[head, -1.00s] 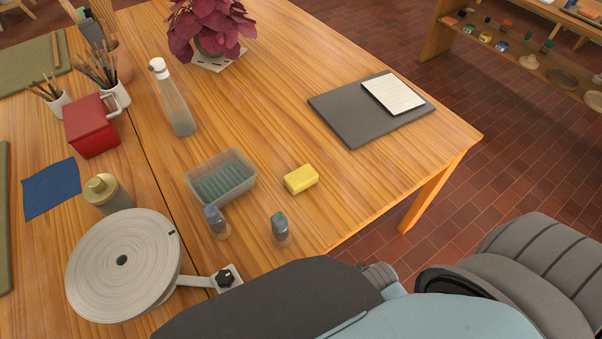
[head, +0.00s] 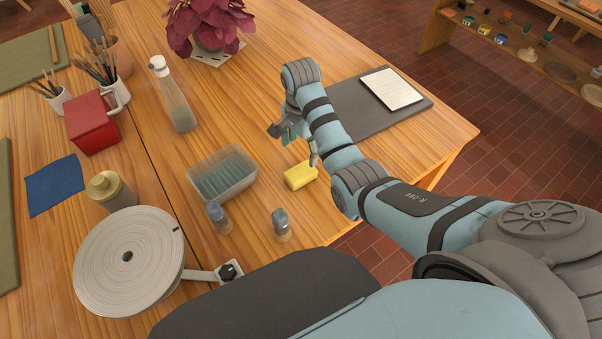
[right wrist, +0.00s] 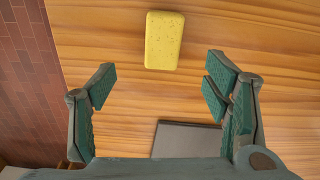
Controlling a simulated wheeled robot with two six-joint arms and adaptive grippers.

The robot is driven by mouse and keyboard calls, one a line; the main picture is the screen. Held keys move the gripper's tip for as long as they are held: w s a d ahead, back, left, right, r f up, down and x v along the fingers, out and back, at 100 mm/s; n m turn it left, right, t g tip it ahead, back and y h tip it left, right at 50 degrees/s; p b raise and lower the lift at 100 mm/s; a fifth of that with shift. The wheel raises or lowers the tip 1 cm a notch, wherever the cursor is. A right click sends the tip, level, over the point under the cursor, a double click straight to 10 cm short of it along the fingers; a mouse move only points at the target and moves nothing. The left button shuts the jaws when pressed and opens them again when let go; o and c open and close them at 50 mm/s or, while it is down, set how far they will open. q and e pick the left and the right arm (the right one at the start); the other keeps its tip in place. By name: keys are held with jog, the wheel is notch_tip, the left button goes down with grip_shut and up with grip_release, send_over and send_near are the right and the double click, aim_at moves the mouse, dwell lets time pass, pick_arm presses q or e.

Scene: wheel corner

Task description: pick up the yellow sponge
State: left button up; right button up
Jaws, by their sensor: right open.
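The yellow sponge (head: 300,175) lies on the wooden table, to the right of the clear plastic tub. In the right wrist view the sponge (right wrist: 163,40) lies beyond the fingertips, between their lines and apart from both. My right gripper (head: 294,143) is above the table just behind the sponge, with one finger hanging close to it in the head view. In the right wrist view the gripper (right wrist: 160,85) is open and empty, its green pads wide apart. My left gripper is not in view.
The clear tub (head: 222,175) and two small bottles, one (head: 219,217) and another (head: 281,225), stand near the sponge. A grey board (head: 405,120) with a pale pad lies to the right of my forearm. A round wheel (head: 130,262) is at front left. Bare table surrounds the sponge.

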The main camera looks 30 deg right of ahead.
aim_at(301, 171)
jog(key=shift+m, duration=0.5)
jog(key=f+b, duration=0.1)
jog(key=f, duration=0.3)
jog(key=f+b, duration=0.2)
jog(key=f, duration=0.2)
jog(key=f+b, duration=0.1)
jog(key=f, duration=0.3)
jog(key=shift+w+d+f, duration=0.15)
jog(key=shift+w+f, duration=0.15)
jog(key=shift+w, duration=0.05)
jog(key=shift+r, duration=0.1)
jog(key=c, duration=1.2)
